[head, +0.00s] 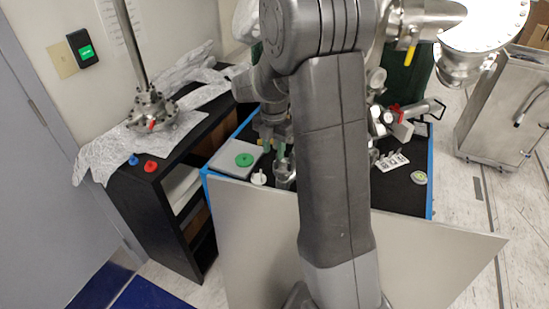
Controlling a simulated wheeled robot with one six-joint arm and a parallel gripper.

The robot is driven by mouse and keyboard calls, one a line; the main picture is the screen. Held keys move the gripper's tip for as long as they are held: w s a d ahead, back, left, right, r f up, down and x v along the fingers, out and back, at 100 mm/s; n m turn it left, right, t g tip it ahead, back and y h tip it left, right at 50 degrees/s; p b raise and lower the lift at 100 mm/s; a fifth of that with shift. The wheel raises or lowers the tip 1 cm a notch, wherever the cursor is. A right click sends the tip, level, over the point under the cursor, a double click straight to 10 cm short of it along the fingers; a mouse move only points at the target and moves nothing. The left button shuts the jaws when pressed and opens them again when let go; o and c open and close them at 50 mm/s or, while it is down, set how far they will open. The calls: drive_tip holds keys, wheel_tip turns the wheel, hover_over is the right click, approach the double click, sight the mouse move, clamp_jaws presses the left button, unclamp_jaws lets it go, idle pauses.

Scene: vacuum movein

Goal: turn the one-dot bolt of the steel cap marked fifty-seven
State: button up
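My gripper (274,150) points down over the dark table top, left of my forearm. Two greenish finger parts show, but the fingertips are small and partly covered, so I cannot tell if they are open or shut. A small shiny steel part (285,174) stands just below and right of the fingers; it may be a steel cap. I cannot tell whether the fingers touch it. No number or dot marks are readable at this size, so the cap marked fifty-seven and its one-dot bolt cannot be picked out.
A grey plate with a green disc (244,160) and a small white part (259,178) lie left of my gripper. A white block with holes (391,161) and a round tin (419,177) lie right. A flanged steel fitting (152,109) stands on the black shelf (150,215).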

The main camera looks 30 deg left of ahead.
sight(276, 161)
drive_tip(key=shift+w+d+f, duration=0.15)
drive_tip(key=shift+f, duration=0.95)
drive_tip(key=shift+w+d+f, duration=0.1)
drive_tip(key=shift+d+f, duration=0.05)
drive_tip(key=shift+f, duration=0.95)
clamp_jaws()
drive_tip(key=m+b, duration=0.1)
drive_tip(key=m, duration=0.5)
drive_tip(key=m+b, duration=0.1)
drive_tip(key=m, duration=0.4)
drive_tip(key=shift+m, duration=0.4)
